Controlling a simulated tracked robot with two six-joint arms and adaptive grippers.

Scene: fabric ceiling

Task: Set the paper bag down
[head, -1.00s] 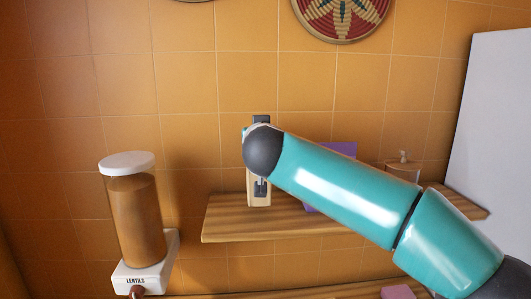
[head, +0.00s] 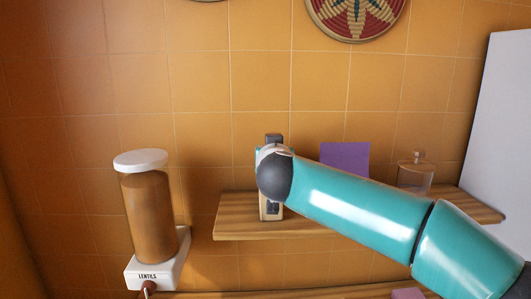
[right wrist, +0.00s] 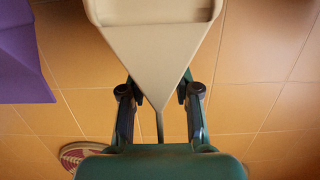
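The beige paper bag (right wrist: 155,40) fills the top middle of the right wrist view and tapers to a narrow edge between my fingers. My right gripper (right wrist: 160,92) has a finger on each side of this tapered part and looks shut on it. In the head view my right arm hides most of the bag, and its lower part (head: 268,214) shows over the wooden shelf (head: 235,213). I cannot tell whether its base touches the shelf. My left gripper is not in view.
A purple object (head: 345,157) and a glass jar (head: 415,172) stand on the shelf right of the bag. A lentils dispenser (head: 148,215) stands at the left. A woven basket (head: 357,12) hangs on the tiled wall. The shelf's left end is clear.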

